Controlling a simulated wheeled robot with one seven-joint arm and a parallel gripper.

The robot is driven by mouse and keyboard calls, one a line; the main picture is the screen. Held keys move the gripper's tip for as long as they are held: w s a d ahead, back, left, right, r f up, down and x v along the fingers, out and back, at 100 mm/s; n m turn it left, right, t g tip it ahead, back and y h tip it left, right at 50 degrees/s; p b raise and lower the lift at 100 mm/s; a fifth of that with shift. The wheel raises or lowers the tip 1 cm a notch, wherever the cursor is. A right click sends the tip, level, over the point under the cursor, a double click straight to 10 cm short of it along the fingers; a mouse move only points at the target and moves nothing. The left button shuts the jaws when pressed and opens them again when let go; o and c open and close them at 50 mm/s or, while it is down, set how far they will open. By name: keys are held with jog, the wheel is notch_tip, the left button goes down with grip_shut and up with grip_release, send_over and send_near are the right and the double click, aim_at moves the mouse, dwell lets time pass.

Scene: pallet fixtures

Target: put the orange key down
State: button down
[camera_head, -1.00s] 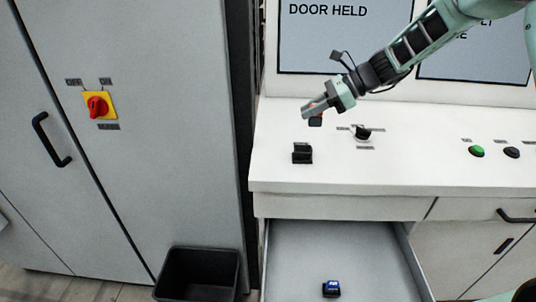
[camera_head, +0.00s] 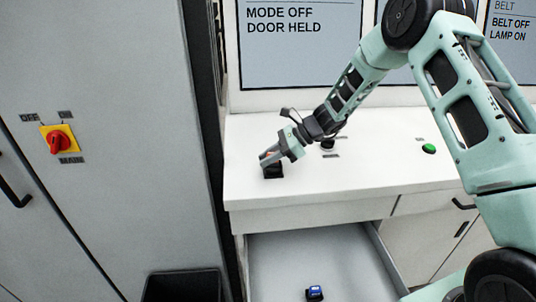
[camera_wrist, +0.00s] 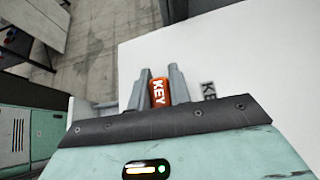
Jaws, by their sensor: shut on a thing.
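The orange key (camera_wrist: 159,94), marked KEY in white, is between the two fingers of my gripper (camera_wrist: 170,85) in the wrist view. My gripper (camera_head: 268,158) is shut on it and points down and left over the white console top (camera_head: 370,170). In the head view the key is mostly hidden by the fingers. A small black block (camera_head: 273,172) on the console is directly below the fingertips. I cannot tell whether the key touches it.
A black switch (camera_head: 327,144) and a green button (camera_head: 429,148) are on the console. An open drawer (camera_head: 275,260) below holds a blue and black item (camera_head: 314,293). A grey cabinet (camera_head: 110,90) with a red rotary switch (camera_head: 59,142) stands at left, a dark bin (camera_head: 182,286) beside it.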

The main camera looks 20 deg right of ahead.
jog(key=c, duration=1.3)
grip_release()
jog(key=shift+d, duration=0.1)
jog(key=b+v, duration=0.5)
jog(key=v, duration=0.7)
jog(key=s+a+r+n+g+h, duration=0.2)
jog(key=s+a+n+g+h, duration=0.2)
jog(key=s+a+n, duration=0.9)
jog(key=s+a+f+n+t+h, duration=0.1)
jog(key=s+n+h, duration=0.2)
jog(key=s+n, duration=0.4)
jog(key=s+a+f+n+h, duration=0.1)
jog(key=s+n, duration=0.7)
jog(key=s, duration=0.9)
jog(key=shift+a+t+h, duration=0.4)
jog(key=shift+a+h, duration=0.25)
jog(key=shift+h, duration=0.55)
